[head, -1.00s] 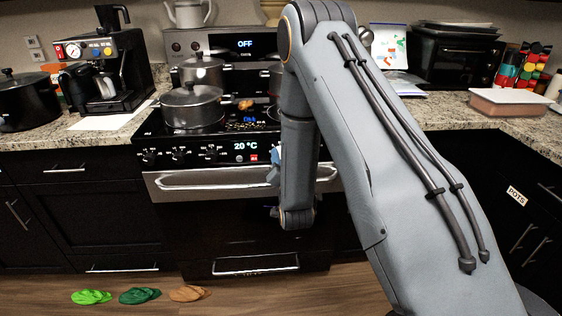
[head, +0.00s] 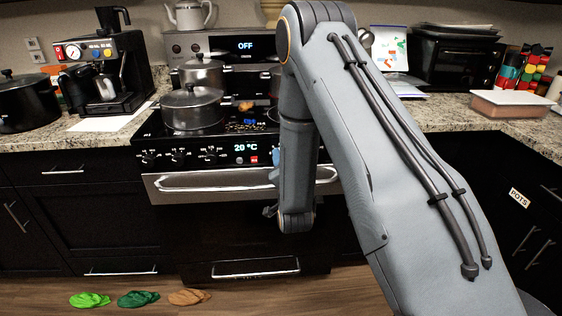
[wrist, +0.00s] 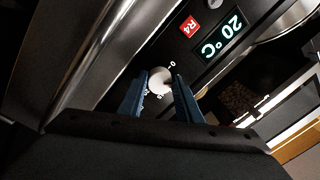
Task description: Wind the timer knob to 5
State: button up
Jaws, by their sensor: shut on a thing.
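A pale round knob (wrist: 160,80) sits on the black oven front panel in the wrist view, with small white dial marks around it that are too small to read. My gripper (wrist: 160,74) has its two blue fingers on either side of this knob, shut on it. In the head view the knob is hidden behind my arm, and only a bit of blue gripper (head: 276,174) shows beside the arm. The picture does not show clearly where the knob's pointer stands.
Beside the knob are a red R4 label (wrist: 188,27) and a 20 °C display (wrist: 222,35). The oven handle (head: 215,182) runs just below the panel. Several other knobs (head: 178,156) line the panel's left. A lidded pot (head: 191,108) stands on the cooktop.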

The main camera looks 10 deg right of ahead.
jog(key=o, duration=1)
jog(key=shift+o, duration=0.2)
jog(key=s+b, duration=0.1)
jog(key=s, duration=0.6)
jog(key=shift+s+a+f, duration=0.2)
jog(key=shift+s+a, duration=0.2)
jog(key=s+r+n+g+y, duration=0.1)
jog(key=s+n+g, duration=0.5)
jog(key=s, duration=0.8)
jog(key=s+r+n+g+y, duration=0.1)
jog(key=s+r+n+g, duration=0.2)
jog(key=s+g, duration=0.9)
jog(key=s+d+n, duration=0.1)
jog(key=s+n, duration=0.1)
jog(key=n, duration=0.1)
jog(key=shift+s+r+p, duration=0.25)
jog(key=shift+s+p, duration=0.05)
